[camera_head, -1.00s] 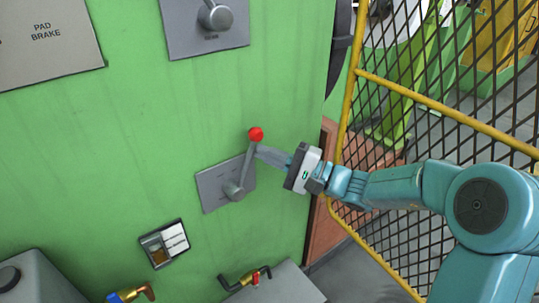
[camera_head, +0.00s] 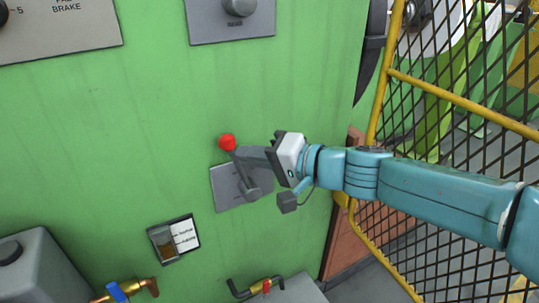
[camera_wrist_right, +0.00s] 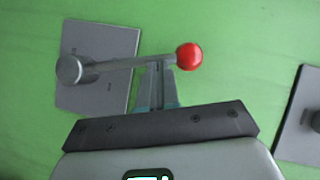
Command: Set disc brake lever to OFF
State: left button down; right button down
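The disc brake lever (camera_head: 238,166) has a grey shaft and a red ball knob (camera_head: 228,142). It sits on a grey plate (camera_head: 228,198) on the green panel and leans up and to the left. The lever shaft also shows in the right wrist view (camera_wrist_right: 120,64). My right gripper (camera_head: 244,153) is at the right side of the shaft, just below the knob. Its fingers (camera_wrist_right: 155,72) look close together, with their tips against or very near the shaft and not visibly around it. The plate's markings are too small to read. My left gripper is out of view.
A pad brake plate (camera_head: 60,32) and another control knob (camera_head: 239,5) are above. A small labelled box (camera_head: 172,240) and brass valves (camera_head: 258,288) are below. A yellow-framed mesh guard (camera_head: 465,100) stands at right, behind my right arm. The panel left of the lever is clear.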

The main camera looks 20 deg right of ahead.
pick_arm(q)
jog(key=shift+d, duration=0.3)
pick_arm(e)
jog(key=shift+s+a+f+n+h, duration=0.15)
jog(key=shift+a+n+h, duration=0.35)
jog(key=shift+a, duration=0.3)
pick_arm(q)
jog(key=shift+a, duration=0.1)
pick_arm(e)
jog(key=shift+g, duration=0.3)
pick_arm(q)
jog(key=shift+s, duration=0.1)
